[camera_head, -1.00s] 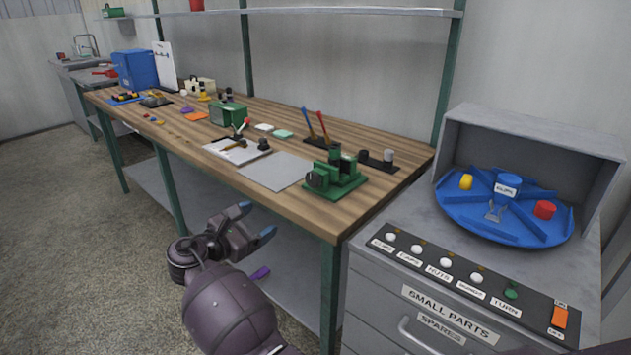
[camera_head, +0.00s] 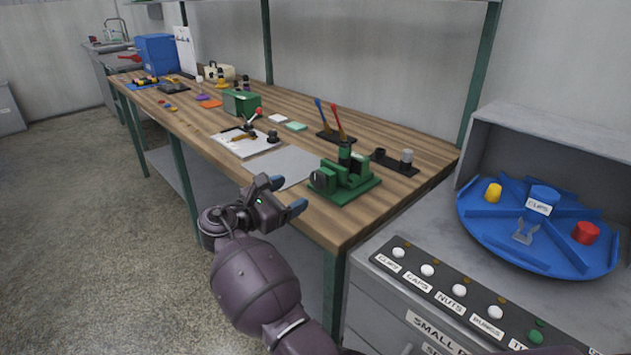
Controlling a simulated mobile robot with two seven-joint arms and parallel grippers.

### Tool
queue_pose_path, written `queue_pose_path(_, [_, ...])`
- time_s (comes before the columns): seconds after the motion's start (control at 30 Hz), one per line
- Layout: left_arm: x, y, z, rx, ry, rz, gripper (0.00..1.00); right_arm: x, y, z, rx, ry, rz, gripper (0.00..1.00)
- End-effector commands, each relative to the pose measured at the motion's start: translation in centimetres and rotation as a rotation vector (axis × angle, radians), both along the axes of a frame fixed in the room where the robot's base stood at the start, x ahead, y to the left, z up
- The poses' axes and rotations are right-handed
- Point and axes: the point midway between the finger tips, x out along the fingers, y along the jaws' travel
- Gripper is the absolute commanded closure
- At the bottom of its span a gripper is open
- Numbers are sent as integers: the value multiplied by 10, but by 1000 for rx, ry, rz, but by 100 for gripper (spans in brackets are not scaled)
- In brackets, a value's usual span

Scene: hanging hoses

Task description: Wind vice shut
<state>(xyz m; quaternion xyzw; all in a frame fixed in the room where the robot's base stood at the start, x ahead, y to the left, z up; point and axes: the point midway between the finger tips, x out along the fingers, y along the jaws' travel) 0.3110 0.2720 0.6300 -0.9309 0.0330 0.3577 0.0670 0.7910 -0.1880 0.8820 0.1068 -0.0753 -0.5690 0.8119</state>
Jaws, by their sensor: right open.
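The green vice (camera_head: 345,184) stands on its flat base near the front right edge of the wooden bench. A round dark part shows on its left end. I cannot make out a handle or how wide its jaws stand. A dark green upright piece (camera_head: 345,154) shows at the jaws; whether it is between or behind them is unclear. My right gripper (camera_head: 287,195) is open and empty, with two blue-tipped fingers. In the picture it is left of the vice, by the bench's front edge, apart from the vice. My left gripper is out of view.
A grey plate (camera_head: 288,167) lies left of the vice. Behind it are a rack with blue and red handled tools (camera_head: 330,122) and a dark holder (camera_head: 395,162). A drawer cabinet with a blue turntable (camera_head: 530,259) stands at the right. Floor at left is clear.

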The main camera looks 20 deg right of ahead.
Motion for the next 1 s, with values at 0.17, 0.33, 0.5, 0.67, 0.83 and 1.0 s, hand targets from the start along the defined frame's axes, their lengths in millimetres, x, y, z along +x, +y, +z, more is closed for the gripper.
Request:
queue_pose_path(0.17, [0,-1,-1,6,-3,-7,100,11,-31,-4,-1,3,-2,27])
queue_pose_path(0.33, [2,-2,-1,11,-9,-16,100,20,-55,-4,0,3,-2,27])
queue_pose_path(0.5, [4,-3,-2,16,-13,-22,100,25,-70,-2,0,1,-1,27])
queue_pose_path(0.67, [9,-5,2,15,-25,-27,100,27,-75,-1,0,0,0,27])
queue_pose_path(0.83, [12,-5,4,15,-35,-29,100,27,-75,0,1,0,0,27])
queue_pose_path(1.0, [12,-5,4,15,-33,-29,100,27,-75,-1,0,0,0,42])
